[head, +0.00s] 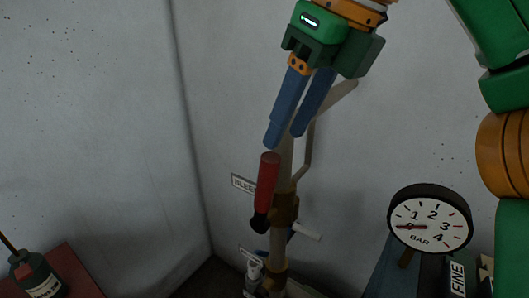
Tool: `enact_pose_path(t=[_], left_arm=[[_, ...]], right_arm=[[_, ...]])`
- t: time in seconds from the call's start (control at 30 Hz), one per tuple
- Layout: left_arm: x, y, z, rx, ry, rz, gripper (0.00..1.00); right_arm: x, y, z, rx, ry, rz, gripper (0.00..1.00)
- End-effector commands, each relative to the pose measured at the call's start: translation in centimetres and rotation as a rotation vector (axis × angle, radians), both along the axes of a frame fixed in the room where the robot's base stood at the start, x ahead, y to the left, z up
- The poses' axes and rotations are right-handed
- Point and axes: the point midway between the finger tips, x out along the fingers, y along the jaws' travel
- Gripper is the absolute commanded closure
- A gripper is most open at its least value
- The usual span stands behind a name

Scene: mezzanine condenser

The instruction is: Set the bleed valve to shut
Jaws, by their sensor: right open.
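The bleed valve has a red lever (267,182) with a dark lower end and a brass-coloured body (285,210) on a pipe. A partly hidden label (243,184) reading "BLEE" is behind it, to the left. The lever stands nearly upright, leaning slightly, roughly along the pipe. My right gripper (285,140) has blue fingers and points down just above the lever's top end. Its fingers are apart with nothing held between them. I cannot tell whether a fingertip touches the lever. My left gripper is out of view.
A round pressure gauge (430,220) marked BAR stands at right, its red needle pointing left near the low end. A second brass fitting (271,283) and a small tag sit below the valve. A dark bottle (36,277) and a red surface (70,268) are at lower left.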

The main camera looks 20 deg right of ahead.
Motion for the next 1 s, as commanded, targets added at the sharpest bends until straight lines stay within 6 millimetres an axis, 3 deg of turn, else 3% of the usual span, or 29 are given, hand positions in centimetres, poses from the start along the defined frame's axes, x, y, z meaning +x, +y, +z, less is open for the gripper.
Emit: enact_pose_path(t=[0.27,0.7,1.0], left_arm=[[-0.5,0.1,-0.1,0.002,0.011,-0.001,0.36],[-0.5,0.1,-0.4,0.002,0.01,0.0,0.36],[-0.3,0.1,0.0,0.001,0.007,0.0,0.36]], right_arm=[[0.6,0.5,-2.3,-0.005,0.008,0.007,0.55],[3.0,2.0,-9.3,-0.002,0.003,0.001,0.55],[3.7,2.4,-11.1,-0.001,0.0,0.0,0.55]])
